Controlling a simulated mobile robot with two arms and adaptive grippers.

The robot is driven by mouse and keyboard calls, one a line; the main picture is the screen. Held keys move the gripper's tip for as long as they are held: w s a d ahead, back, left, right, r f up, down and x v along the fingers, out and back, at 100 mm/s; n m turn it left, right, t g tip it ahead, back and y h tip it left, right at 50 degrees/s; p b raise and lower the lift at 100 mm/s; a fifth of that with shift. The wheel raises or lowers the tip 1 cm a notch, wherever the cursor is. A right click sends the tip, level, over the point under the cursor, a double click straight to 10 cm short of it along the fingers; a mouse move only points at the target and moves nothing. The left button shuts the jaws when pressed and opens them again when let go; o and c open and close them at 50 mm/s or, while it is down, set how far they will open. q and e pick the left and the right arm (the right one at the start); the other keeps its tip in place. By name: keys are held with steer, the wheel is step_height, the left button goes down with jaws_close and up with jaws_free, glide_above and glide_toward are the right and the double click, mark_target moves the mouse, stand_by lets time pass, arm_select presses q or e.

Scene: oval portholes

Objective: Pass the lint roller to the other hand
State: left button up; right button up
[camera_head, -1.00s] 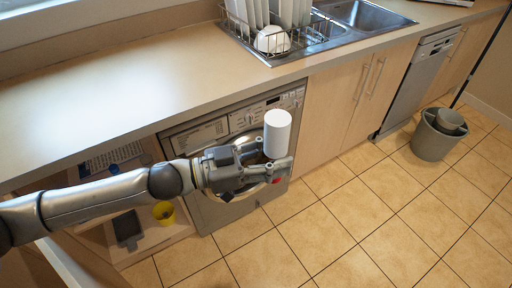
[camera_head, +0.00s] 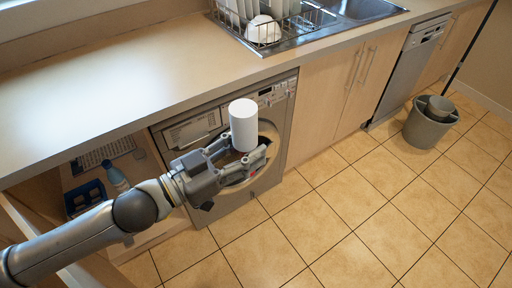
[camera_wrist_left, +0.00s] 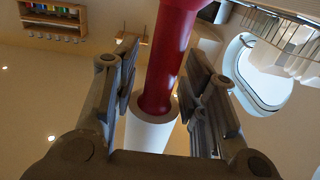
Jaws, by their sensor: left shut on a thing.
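The lint roller has a white cylindrical roll (camera_head: 243,125) and a red handle (camera_wrist_left: 170,55). My left gripper (camera_head: 246,151) is shut on the lint roller, with the white roll standing up above its fingers in the head view. In the left wrist view the red handle runs between the two fingers (camera_wrist_left: 165,75), and the white roll (camera_wrist_left: 148,132) lies beyond it toward the bottom. In the head view the handle is hidden by the gripper and roll. My right gripper is in neither view.
The counter (camera_head: 140,80) runs along the back with a dish rack (camera_head: 270,25) and sink. A washing machine (camera_head: 210,205) stands behind and below my left gripper. A grey bin (camera_head: 425,130) stands at the right. The tiled floor (camera_head: 350,215) in front is clear.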

arm_select(q)
steer(key=shift+s+a+r+n+t+y, duration=1.05)
steer(key=shift+a+n+t+y, duration=0.75)
steer(key=shift+a, duration=0.8)
steer(key=w+d+f+m+g+h, duration=0.4)
steer(key=m+g, duration=0.1)
steer(key=shift+f+h, duration=0.3)
steer(key=shift+w+a+m+g, duration=0.1)
steer(key=shift+a+m+g, duration=0.1)
steer(key=shift+m+g, duration=0.3)
steer(key=shift+s+a+m+g+h, duration=0.15)
steer(key=shift+a+m+g+h, duration=0.35)
steer(key=shift+g, duration=0.55)
steer(key=shift+s+a+m+g+h, duration=0.2)
steer(key=shift+a+m+g, duration=0.2)
steer(key=shift+m+g, duration=0.5)
steer(key=shift+s+a+m+g+h, duration=0.15)
steer(key=shift+a+m+g+h, duration=0.25)
steer(key=shift+g, duration=0.85)
